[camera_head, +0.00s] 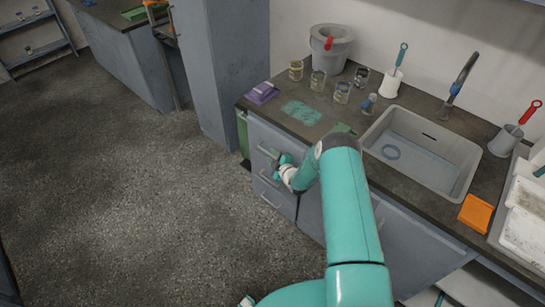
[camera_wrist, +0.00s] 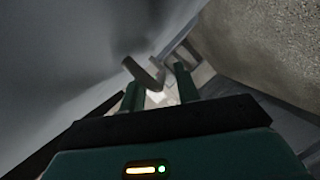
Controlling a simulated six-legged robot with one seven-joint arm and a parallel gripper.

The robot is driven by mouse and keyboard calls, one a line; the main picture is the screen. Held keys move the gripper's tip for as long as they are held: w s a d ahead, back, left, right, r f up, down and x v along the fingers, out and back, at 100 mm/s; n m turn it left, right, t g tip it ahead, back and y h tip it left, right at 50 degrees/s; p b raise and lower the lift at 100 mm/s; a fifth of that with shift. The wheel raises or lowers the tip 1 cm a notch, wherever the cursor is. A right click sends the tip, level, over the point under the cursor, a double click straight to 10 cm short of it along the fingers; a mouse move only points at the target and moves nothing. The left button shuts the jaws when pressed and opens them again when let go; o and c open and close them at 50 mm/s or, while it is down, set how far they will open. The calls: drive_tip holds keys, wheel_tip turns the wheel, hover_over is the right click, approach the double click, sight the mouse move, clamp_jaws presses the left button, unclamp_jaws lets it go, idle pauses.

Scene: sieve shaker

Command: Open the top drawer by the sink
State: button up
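The sink (camera_head: 422,150) is set in the dark counter. Left of it is a grey-blue drawer stack. Its top drawer (camera_head: 265,132) looks shut, with a pale bar handle (camera_head: 267,151) low on its front. My teal gripper (camera_head: 279,165) is beside that handle, in front of the stack, and partly covers it. In the wrist view my gripper's two fingers (camera_wrist: 158,84) stand apart, with a grey handle-like bar (camera_wrist: 147,74) near their tips. I cannot tell whether the bar is between the fingers or touching them.
Lower drawer handles (camera_head: 269,201) show below my gripper. The counter (camera_head: 300,135) holds several jars, a grey bucket (camera_head: 328,52), a purple block (camera_head: 262,93) and an orange block (camera_head: 476,212). A tall grey cabinet (camera_head: 225,75) stands at left. The floor (camera_head: 150,200) left of the drawers is clear.

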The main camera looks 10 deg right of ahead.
drive_tip(key=shift+w, duration=0.2)
clamp_jaws()
drive_tip(key=shift+a, duration=0.1)
drive_tip(key=s+a, duration=0.9)
drive_tip(key=a, duration=0.3)
drive_tip(key=s+a, duration=0.9)
drive_tip(key=a, duration=0.4)
drive_tip(key=shift+s+a, duration=0.15)
drive_tip(key=shift+s, duration=0.1)
unclamp_jaws()
